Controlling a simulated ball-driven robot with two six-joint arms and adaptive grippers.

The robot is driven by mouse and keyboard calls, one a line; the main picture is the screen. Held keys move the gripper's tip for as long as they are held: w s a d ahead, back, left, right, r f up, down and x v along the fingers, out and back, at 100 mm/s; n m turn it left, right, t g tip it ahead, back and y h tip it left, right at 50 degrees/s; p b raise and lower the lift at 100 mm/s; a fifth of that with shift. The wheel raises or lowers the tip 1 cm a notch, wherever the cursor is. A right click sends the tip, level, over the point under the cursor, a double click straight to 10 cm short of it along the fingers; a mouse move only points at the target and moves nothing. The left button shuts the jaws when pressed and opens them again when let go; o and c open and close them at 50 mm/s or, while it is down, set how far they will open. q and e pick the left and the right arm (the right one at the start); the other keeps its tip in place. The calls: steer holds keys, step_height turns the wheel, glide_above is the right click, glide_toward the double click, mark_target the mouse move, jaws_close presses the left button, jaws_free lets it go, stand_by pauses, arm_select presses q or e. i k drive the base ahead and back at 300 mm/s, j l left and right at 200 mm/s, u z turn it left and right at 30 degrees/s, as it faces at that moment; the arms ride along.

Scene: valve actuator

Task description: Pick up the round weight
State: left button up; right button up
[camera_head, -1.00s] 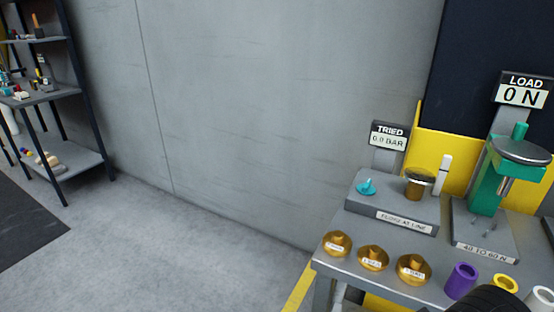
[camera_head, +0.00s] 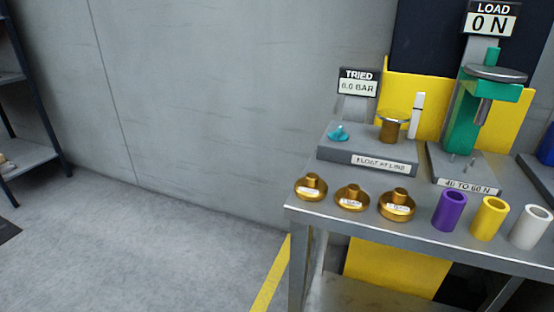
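Three round brass weights with knobs and small white labels stand in a row at the left front of the grey metal table (camera_head: 330,212): the left weight (camera_head: 311,187), the middle weight (camera_head: 352,198) and the right weight (camera_head: 397,205). Their labels are too small to read. They stand upright and apart, with nothing touching them. Neither of my grippers shows in the head view.
Purple (camera_head: 449,210), yellow (camera_head: 489,218) and white (camera_head: 530,227) tubes stand right of the weights. Behind are a grey block (camera_head: 352,158) with a "TRIED" display (camera_head: 358,82) and a green press (camera_head: 463,115) with a "LOAD 0 N" display (camera_head: 492,18).

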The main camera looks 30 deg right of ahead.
mark_target(351, 197)
steer(key=z, duration=1.25)
